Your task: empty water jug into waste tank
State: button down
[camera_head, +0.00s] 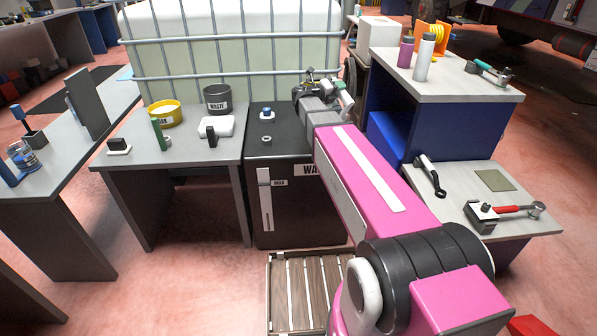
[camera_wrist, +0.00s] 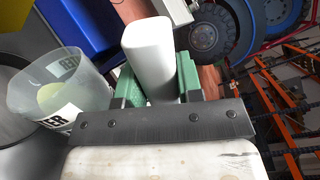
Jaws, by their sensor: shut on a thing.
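My gripper (camera_wrist: 158,82) is shut, its green fingers on either side of a thick white bar (camera_wrist: 150,50), which looks like the water jug's handle. The translucent jug (camera_wrist: 50,75), with a label ending in "ER", shows tilted at the left of the wrist view. Its join to the bar cannot be made out. In the head view my gripper (camera_head: 338,94) is over the back right of the waste tank (camera_head: 290,215), and the jug is hidden. The tank is a dark box with a partly covered "WA…" label, a level gauge (camera_head: 265,200) and a ring (camera_head: 266,139) on top.
A blue-topped piece (camera_head: 266,112) stands on the tank. The left table (camera_head: 190,150) holds a yellow tub (camera_head: 163,112) and a grey "WASTE" tub (camera_head: 217,98). A caged white tank (camera_head: 235,50) stands behind. Shelves (camera_head: 450,80) with bottles and tools are at right; a wooden pallet (camera_head: 305,290) is in front.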

jog(key=shift+w+a+n, duration=0.45)
jog(key=shift+w+n, duration=0.35)
dwell(2.1)
jog(key=shift+w+a+n, duration=0.2)
jog(key=shift+w+n, duration=0.1)
dwell(1.0)
jog(key=shift+w+r, duration=0.1)
dwell(0.4)
jog(key=shift+w+a+r+n+h, duration=0.25)
jog(key=shift+w+a+n+h, duration=0.1)
jog(key=shift+w+n, duration=0.15)
jog(key=shift+w+a, duration=0.15)
dwell(1.3)
jog(key=shift+w+a+r+n, duration=0.3)
jog(key=shift+w+n, duration=0.15)
jog(key=shift+n, duration=0.15)
dwell(0.7)
